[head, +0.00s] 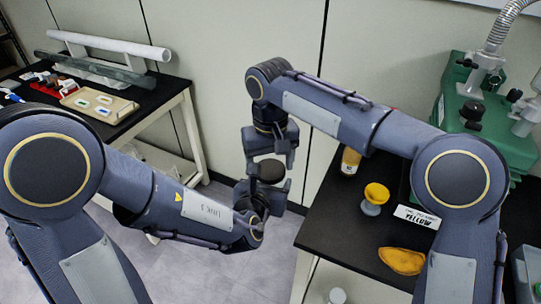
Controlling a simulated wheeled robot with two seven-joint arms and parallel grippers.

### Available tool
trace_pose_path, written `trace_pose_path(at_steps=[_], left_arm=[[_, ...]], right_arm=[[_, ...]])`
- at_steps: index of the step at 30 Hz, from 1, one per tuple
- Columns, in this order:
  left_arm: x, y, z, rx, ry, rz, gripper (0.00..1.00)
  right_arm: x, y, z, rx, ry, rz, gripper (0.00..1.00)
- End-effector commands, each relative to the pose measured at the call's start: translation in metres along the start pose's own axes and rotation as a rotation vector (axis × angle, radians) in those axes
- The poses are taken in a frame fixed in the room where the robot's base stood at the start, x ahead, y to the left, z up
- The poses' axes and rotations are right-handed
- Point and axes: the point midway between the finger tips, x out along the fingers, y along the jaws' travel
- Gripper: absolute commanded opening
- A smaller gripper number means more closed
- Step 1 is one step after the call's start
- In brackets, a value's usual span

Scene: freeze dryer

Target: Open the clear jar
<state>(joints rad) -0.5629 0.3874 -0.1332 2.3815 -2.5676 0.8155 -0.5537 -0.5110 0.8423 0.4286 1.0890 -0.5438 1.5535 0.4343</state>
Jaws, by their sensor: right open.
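A dark round lid (271,171) shows between my two grippers, above the floor in the gap between the tables. The clear glass of a jar under it cannot be made out; my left gripper hides that area. My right gripper (270,155) points down over the lid, open, with a finger to either side. My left gripper (262,194) is just below the lid, at the end of the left arm. Its fingers are partly hidden, and I cannot tell whether they are closed on the jar.
The right black table (330,222) holds a yellow-topped funnel-like cup (375,196), an amber bottle (350,161), a white label sign (416,216), a yellow bowl-like item (402,261) and a green machine (490,110). The left table (165,90) holds a beige tray (122,106) and rolls (110,45).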

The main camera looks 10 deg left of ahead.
Motion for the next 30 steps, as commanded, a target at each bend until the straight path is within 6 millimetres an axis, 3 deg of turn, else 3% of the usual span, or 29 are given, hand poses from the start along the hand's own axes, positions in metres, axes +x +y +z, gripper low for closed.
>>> trace_pose_path(at_steps=[6,15,16,20,30], left_arm=[[0.000,0.000,0.000,0.000,0.000,0.000,0.00],[0.000,0.000,0.000,0.000,0.000,0.000,0.00],[0.000,0.000,0.000,0.000,0.000,0.000,0.00],[0.000,0.000,0.000,0.000,0.000,0.000,0.00],[0.000,0.000,0.000,0.000,0.000,0.000,0.00]], right_arm=[[0.000,0.000,0.000,0.000,0.000,0.000,0.72],[0.000,0.000,0.000,0.001,0.001,0.000,0.35],[0.000,0.000,0.000,0.001,0.001,0.000,0.66],[0.000,0.001,0.000,0.001,0.001,0.000,0.83],[-0.010,0.000,-0.001,0.001,0.005,0.000,0.84]])
